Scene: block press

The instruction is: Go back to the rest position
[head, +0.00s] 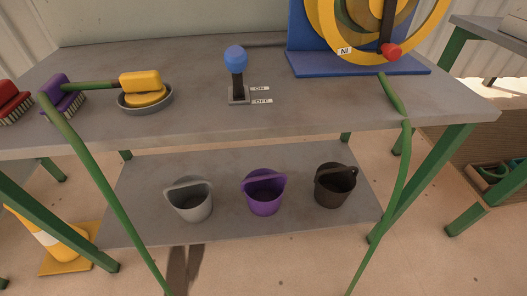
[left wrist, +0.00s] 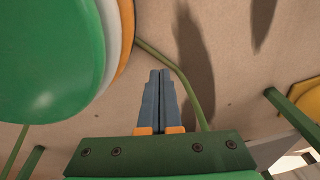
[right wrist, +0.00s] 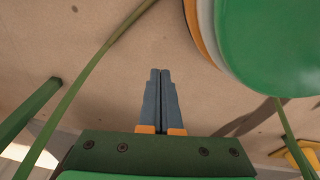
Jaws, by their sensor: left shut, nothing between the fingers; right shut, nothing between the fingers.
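My left gripper (left wrist: 160,75) shows in the left wrist view, with its two grey fingers pressed together and nothing between them. The bare floor lies beyond its tips. My right gripper (right wrist: 160,75) shows in the right wrist view, also shut and empty above bare floor. Neither gripper shows in the head view, and neither touches anything in its wrist view.
A cone (head: 45,240) stands left.

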